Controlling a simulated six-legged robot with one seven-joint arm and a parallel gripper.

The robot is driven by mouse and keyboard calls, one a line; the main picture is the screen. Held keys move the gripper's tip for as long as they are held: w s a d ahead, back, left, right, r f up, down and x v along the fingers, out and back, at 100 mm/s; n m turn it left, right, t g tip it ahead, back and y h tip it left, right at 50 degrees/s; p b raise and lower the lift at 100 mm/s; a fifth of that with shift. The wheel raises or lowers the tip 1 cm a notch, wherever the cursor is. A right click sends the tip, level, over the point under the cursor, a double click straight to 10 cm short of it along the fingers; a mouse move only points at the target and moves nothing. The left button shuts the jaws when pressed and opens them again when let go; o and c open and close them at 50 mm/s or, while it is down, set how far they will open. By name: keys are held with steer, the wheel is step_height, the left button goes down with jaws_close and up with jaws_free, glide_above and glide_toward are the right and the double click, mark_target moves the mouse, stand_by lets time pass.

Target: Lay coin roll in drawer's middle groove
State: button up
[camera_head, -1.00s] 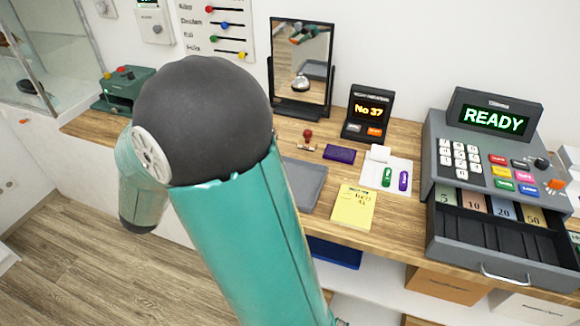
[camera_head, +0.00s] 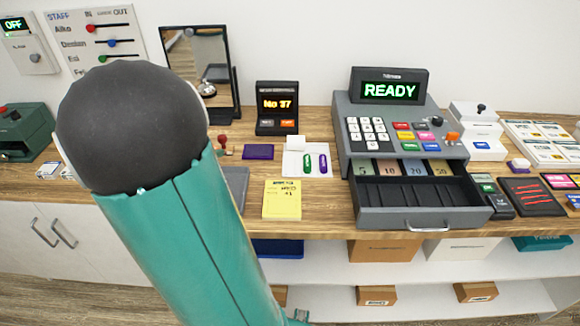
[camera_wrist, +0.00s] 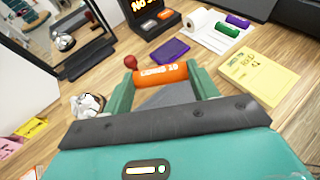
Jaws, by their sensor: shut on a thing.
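In the wrist view my gripper (camera_wrist: 161,82) is shut on an orange coin roll (camera_wrist: 160,74), which lies crosswise between the two green fingers with white lettering facing me. In the head view my arm hides the gripper and the roll. The cash register (camera_head: 395,130) shows READY, and its drawer (camera_head: 425,217) is pulled open. Bank-note compartments marked 5, 10, 20 and 50 lie at the back of the drawer. Dark empty grooves, the middle groove (camera_head: 424,192) among them, lie in front. The held roll is well left of the drawer.
A white sheet (camera_head: 294,164) carries a green roll (camera_head: 307,164) and a purple roll (camera_head: 323,163). A yellow notepad (camera_head: 282,200), purple pad (camera_head: 258,152), red-knobbed stamp (camera_head: 222,142) and No 37 display (camera_head: 277,108) stand nearby. A mirror (camera_head: 236,95) rises at the back.

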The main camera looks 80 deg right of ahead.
steer(key=s+r+m+g+y, duration=0.2)
steer(key=s+m+g+y, duration=0.6)
steer(key=s, duration=1.6)
steer(key=m+y, duration=0.1)
steer(key=m, duration=0.2)
steer(key=shift+s+d+m+y, duration=0.2)
steer(key=shift+s+m+y, duration=0.05)
steer(key=shift+m+y, duration=0.15)
glide_above(285, 166)
steer(key=a, duration=0.1)
steer(key=f, duration=0.9)
steer(key=shift+s, duration=0.25)
steer(key=f, duration=0.2)
steer(key=d+f, duration=0.1)
steer(key=shift+w+g, duration=0.25)
steer(key=shift+g, duration=0.05)
steer(key=shift+f, duration=0.4)
steer(key=shift+a, duration=0.1)
